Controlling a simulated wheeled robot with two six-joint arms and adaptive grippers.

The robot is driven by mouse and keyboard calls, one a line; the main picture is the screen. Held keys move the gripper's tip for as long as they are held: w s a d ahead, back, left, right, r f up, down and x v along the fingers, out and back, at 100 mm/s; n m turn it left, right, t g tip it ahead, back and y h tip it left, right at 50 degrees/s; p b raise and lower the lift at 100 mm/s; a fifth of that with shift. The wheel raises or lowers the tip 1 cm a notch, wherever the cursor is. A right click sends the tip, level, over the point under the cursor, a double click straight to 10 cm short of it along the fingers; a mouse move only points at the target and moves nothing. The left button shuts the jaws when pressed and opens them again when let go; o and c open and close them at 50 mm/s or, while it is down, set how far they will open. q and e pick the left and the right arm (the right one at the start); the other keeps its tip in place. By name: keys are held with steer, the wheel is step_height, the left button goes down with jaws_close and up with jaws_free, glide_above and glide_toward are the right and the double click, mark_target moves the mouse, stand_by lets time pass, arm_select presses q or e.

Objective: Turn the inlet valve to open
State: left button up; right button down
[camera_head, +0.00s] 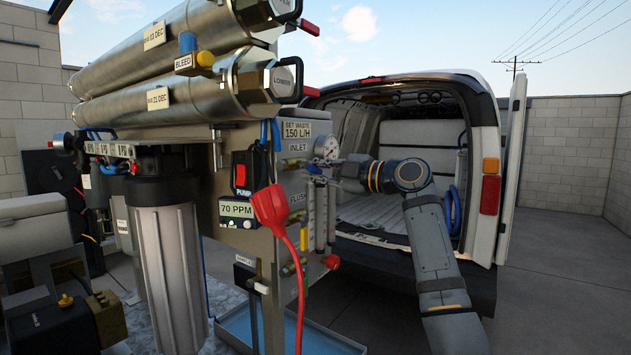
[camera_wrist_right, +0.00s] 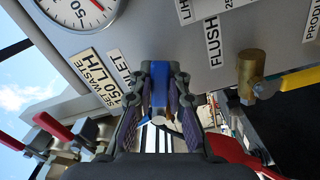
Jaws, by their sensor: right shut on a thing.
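The inlet valve's blue handle (camera_wrist_right: 158,82) shows in the right wrist view, below the partly covered INLET label (camera_wrist_right: 124,66). My right gripper (camera_wrist_right: 162,75) has its two dark fingers on either side of this handle and is shut on it. In the head view my right arm reaches in from the lower right, and its gripper (camera_head: 337,172) is at the panel's right edge near the INLET label (camera_head: 297,146). I cannot tell how far the valve is turned. My left gripper is not in view.
A pressure gauge (camera_head: 326,148) sits just above the right gripper. A brass FLUSH valve (camera_wrist_right: 252,75) with a yellow handle and red-handled valves (camera_wrist_right: 60,130) are close by. A red plug and cable (camera_head: 271,208) hang at the panel front. An open van (camera_head: 400,215) stands behind.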

steer(key=shift+w+r+n, duration=0.1)
steer(key=shift+r+n, duration=0.35)
steer(key=shift+n, duration=0.6)
steer(key=shift+w+r+n, duration=0.1)
steer(key=shift+r+n, duration=0.3)
steer(key=shift+n, duration=0.65)
steer(key=c, duration=1.3)
jaws_free()
steer(key=shift+s+d, duration=0.1)
steer(key=v, duration=1.2)
